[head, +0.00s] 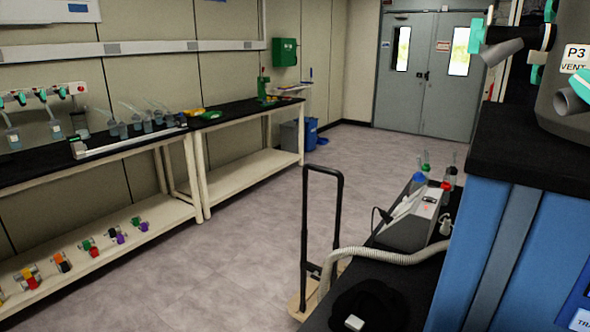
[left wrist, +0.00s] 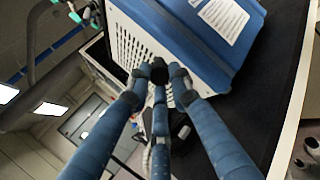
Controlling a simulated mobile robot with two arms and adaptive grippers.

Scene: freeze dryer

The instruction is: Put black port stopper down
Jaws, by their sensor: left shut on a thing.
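My left gripper (left wrist: 158,78) shows in the left wrist view, its blue fingers closed together at the tips. A small dark piece, which looks like the black port stopper (left wrist: 159,68), is held between the tips; much of it is hidden by them. The gripper is in front of the blue and white freeze dryer body (left wrist: 195,45); I cannot tell whether they touch. In the head view the blue freeze dryer (head: 515,235) stands at the right, with a grey port labelled P3 VENT (head: 572,98) above its black top. Neither gripper shows in the head view.
A black bench (head: 392,262) beside the dryer bears a grey device (head: 412,222), a pale corrugated hose (head: 385,256) and a black round item (head: 370,305). A black-handled cart (head: 306,230) stands beside it. Lab benches line the left wall. The middle floor is clear.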

